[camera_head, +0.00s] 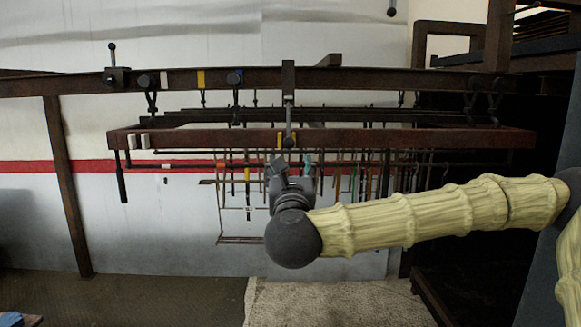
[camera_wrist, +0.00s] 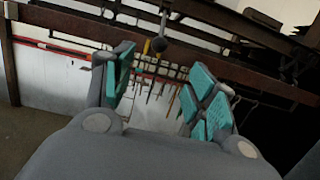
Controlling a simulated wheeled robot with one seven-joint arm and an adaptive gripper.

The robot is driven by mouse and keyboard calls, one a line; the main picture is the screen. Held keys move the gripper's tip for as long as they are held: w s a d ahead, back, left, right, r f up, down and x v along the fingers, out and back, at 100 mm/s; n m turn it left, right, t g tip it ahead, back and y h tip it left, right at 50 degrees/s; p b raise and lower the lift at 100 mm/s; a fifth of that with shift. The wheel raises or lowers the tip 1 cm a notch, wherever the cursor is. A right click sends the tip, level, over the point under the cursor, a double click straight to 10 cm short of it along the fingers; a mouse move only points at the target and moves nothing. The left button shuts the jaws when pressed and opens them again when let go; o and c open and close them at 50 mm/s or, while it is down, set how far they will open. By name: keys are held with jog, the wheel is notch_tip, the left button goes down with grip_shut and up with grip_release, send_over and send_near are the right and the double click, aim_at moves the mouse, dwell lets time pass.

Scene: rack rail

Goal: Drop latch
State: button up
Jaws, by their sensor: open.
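A dark upright block (camera_head: 288,78) sits on the upper rail, and a grey rod (camera_head: 288,115) hangs from it to a dark round knob (camera_head: 288,142) in front of the lower beam. This looks like the latch. In the wrist view the same knob (camera_wrist: 160,43) shows beyond the fingertips, near the gap between them. My gripper (camera_head: 290,168) is just below the knob in the head view, pointing away from me. In the wrist view my gripper (camera_wrist: 160,85) is open, its teal pads apart with nothing between them. I cannot tell the exact distance to the knob.
A long brown upper rail (camera_head: 400,82) and a lower beam (camera_head: 430,138) cross the view. Several thin tools (camera_head: 360,175) hang behind the gripper. A brown post (camera_head: 68,190) stands left.

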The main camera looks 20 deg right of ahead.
aim_at(289, 146)
jog(key=p+x, duration=0.2)
jog(key=x, duration=1)
jog(key=shift+f, duration=0.1)
jog(key=shift+x, duration=0.95)
jog(key=c, duration=0.9)
jog(key=shift+c, duration=0.2)
